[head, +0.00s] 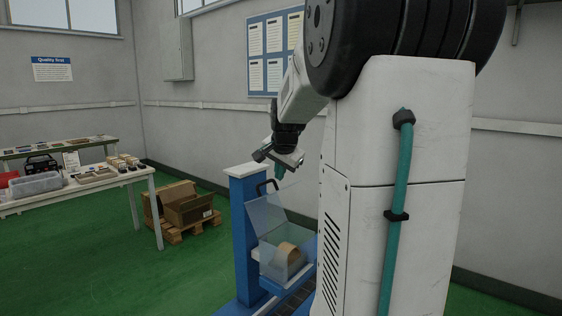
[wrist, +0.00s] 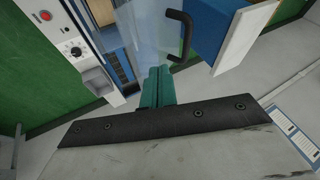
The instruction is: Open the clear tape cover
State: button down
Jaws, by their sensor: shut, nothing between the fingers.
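The clear tape cover (head: 264,214) is a see-through panel tilted up at the blue machine, with a black handle (head: 266,185) at its upper edge. A tan tape roll (head: 289,254) sits in the clear housing below it. In the wrist view the clear cover (wrist: 148,32) fills the upper middle, and its handle (wrist: 186,36) is to the right of my fingertips. My gripper (head: 280,174) is just above and to the right of the handle in the head view. Its teal fingers (wrist: 156,80) are shut and empty, apart from the handle.
A blue post (head: 243,235) with a white top stands left of the cover. A control panel (wrist: 66,40) with a red button and a knob shows in the wrist view. A worktable (head: 145,180) with parts and a pallet with cardboard boxes (head: 185,207) stand further left. Green floor between is clear.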

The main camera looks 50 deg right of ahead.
jog(key=shift+w+d+f, duration=0.1)
jog(key=shift+w+f, duration=0.3)
jog(key=shift+w, duration=0.35)
jog(key=shift+w+d+f, duration=0.1)
jog(key=shift+w+f, duration=0.35)
jog(key=shift+w, duration=0.25)
jog(key=shift+w+d+f, duration=0.1)
jog(key=shift+w+f, duration=0.3)
jog(key=shift+w, duration=0.35)
jog(key=shift+w, duration=0.1)
jog(key=w+g, duration=0.1)
jog(key=w, duration=0.1)
jog(key=w+f+g, duration=0.1)
jog(key=w, duration=0.2)
jog(key=w+f+g, duration=0.1)
jog(key=w, duration=0.1)
jog(key=shift+w+d+n+g, duration=0.1)
jog(key=shift+w+n+g, duration=0.2)
jog(key=shift+n+g, duration=0.1)
jog(key=s+r, duration=0.3)
jog(key=shift+s+r, duration=0.1)
jog(key=shift+r, duration=0.05)
jog(key=v, duration=0.9)
jog(key=shift+w+r, duration=0.2)
jog(key=shift+w, duration=0.2)
